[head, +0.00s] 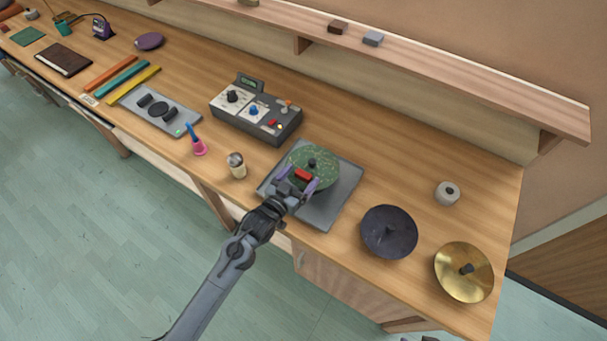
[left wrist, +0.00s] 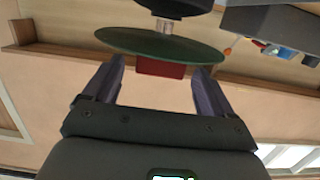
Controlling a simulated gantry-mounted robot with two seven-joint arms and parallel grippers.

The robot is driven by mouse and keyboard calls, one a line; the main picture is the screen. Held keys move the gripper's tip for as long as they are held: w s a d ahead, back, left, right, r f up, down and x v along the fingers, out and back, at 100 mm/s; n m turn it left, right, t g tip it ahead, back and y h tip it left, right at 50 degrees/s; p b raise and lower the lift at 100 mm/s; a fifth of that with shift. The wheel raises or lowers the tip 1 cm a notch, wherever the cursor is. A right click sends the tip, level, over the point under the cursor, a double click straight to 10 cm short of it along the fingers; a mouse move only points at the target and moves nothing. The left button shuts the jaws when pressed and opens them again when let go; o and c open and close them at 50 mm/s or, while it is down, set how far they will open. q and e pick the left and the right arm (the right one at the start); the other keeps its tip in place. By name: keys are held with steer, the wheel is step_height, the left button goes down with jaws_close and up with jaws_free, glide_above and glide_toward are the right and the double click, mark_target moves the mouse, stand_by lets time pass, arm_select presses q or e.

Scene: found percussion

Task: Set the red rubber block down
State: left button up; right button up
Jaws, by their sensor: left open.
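The red rubber block (head: 303,174) lies at the near part of a green speckled disc (head: 326,180), which has a dark knob at its middle and sits over a grey tray (head: 343,203). My left gripper (head: 302,182) is open around the block, one finger on each side. In the left wrist view the red block (left wrist: 160,68) shows between the spread fingers, with gaps on both sides, against the green disc (left wrist: 160,46). That view seems upside down.
A grey control box (head: 256,112) stands behind and left of the tray. A cup (head: 236,166) is close on the left. A dark disc (head: 389,231) and a brass cymbal (head: 464,272) lie to the right. A grey roll (head: 447,193) stands behind them.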

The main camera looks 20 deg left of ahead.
arm_select(q)
steer(key=shift+w+d, duration=0.1)
steer(key=shift+w, duration=0.15)
steer(key=c, duration=1.2)
